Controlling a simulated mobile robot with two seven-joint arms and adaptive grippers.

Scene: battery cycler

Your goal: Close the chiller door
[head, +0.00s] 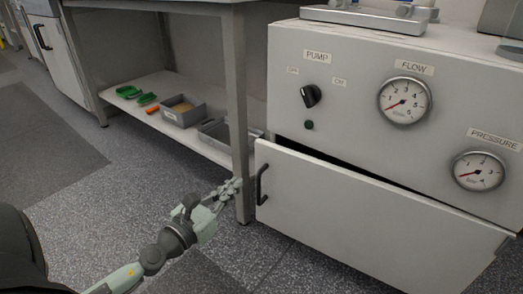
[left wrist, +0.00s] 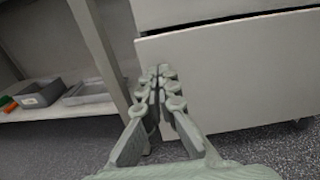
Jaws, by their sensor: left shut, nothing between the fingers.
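The chiller (head: 340,62) is a white cabinet on the right of the head view with a pump knob and two gauges. Its door (head: 370,222) is a light panel standing partly open, with a dark gap along its top edge. A black handle (head: 262,185) sits at the door's left end. My left gripper (head: 234,186) is shut and empty, just left of the handle and near the table leg. In the left wrist view the shut fingers (left wrist: 160,75) overlap the left edge of the door (left wrist: 235,75); I cannot tell whether they touch it. My right gripper is not in view.
A workbench leg (head: 238,110) stands close to my left gripper. The low shelf (head: 152,88) holds grey bins (head: 183,110) and green items (head: 130,92). The floor (head: 110,190) left of the chiller is clear.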

